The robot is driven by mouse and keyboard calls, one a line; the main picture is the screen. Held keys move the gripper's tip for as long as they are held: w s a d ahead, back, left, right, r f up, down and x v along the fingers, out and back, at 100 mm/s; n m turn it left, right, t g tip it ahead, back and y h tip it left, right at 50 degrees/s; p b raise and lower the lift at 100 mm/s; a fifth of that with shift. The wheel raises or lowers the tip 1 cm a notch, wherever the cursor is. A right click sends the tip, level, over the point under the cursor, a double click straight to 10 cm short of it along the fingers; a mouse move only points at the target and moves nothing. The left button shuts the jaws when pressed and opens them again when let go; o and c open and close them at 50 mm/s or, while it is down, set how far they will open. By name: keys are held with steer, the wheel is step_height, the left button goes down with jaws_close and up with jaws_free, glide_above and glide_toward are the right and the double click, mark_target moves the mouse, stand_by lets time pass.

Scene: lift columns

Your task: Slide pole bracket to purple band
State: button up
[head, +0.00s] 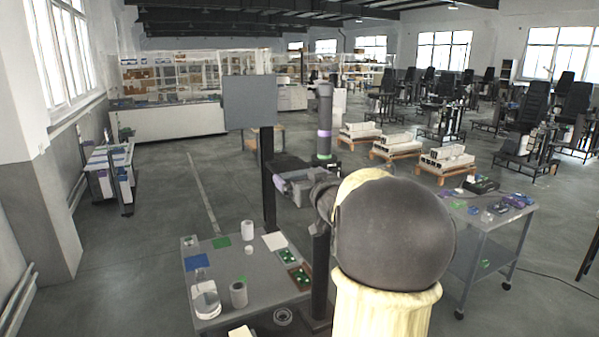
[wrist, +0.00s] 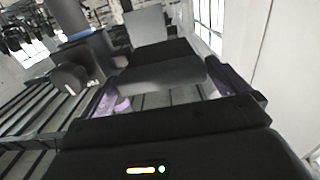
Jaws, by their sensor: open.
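The upright dark pole (head: 325,105) stands right of centre in the head view. It carries a purple band (head: 324,133) and, lower down, a green band (head: 323,156). The dark pole bracket (head: 288,164) appears just below the green band and reaches left. In the wrist view the pole (wrist: 66,14) is at upper left, with the bracket's dark collar and knob (wrist: 72,82) beneath. My gripper (head: 292,184) is open at the bracket. In the wrist view its fingers (wrist: 160,84) lie either side of a grey bar, seemingly part of the bracket; contact is unclear.
A grey panel (head: 250,101) on a black post stands left of the pole. The worktable (head: 225,268) below holds cups, cards and small trays. A side cart (head: 480,238) with small items stands at right. My arm hides the pole's lower middle.

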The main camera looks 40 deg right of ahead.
steer(key=shift+w, duration=0.5)
steer(key=shift+c, duration=0.4)
steer(key=c, duration=1)
step_height(320, 180, up, 8)
steer(key=p, duration=0.6)
steer(key=shift+f, duration=0.15)
steer(key=shift+d, duration=0.1)
steer(key=shift+f, duration=0.1)
steer(key=o, duration=1.1)
steer(key=shift+c, duration=0.2)
steer(key=shift+f, duration=0.1)
